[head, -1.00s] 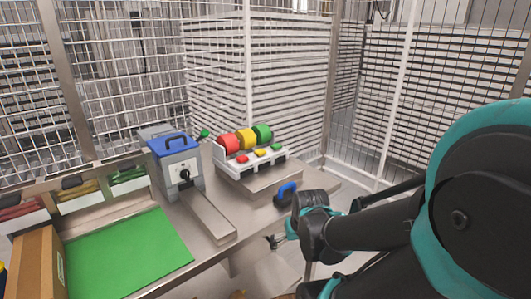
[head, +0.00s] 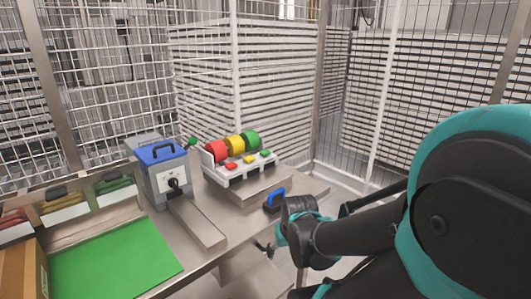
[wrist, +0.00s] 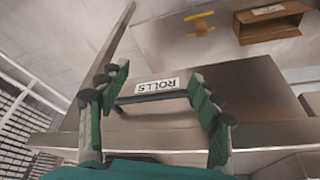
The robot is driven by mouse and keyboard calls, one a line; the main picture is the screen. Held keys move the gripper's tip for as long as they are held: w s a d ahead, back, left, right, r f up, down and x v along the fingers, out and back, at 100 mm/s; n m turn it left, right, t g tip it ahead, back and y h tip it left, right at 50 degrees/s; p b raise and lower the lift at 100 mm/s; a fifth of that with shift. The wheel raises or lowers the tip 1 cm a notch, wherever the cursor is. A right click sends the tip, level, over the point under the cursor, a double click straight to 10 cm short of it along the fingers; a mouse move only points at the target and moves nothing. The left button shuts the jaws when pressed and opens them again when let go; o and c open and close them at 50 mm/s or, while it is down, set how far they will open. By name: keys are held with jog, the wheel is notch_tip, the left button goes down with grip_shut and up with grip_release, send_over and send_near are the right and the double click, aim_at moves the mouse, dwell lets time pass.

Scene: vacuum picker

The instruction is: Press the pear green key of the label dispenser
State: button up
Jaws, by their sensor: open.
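The label dispenser (head: 238,172) is a pale unit on a raised plate at the bench's right end in the head view. It carries a red, a yellow and a green roll, with a row of small keys in front. The green key (head: 265,154) is at the right end of the row, beside the yellow key (head: 249,159) and the red key (head: 231,166). My gripper (head: 263,248) is low, in front of the bench edge and below the dispenser. In the wrist view my gripper (wrist: 163,92) has its fingers spread, with nothing held. The dispenser keys do not show there.
A panel labelled ROLLS (wrist: 156,86) lies beyond the fingers in the wrist view, with an open brown box (wrist: 268,22) above right. A blue handle (head: 275,197) stands near the bench edge. A blue-topped machine (head: 162,175) is left of the dispenser. Mesh fencing stands behind.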

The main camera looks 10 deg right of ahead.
grip_shut()
dwell(1.4)
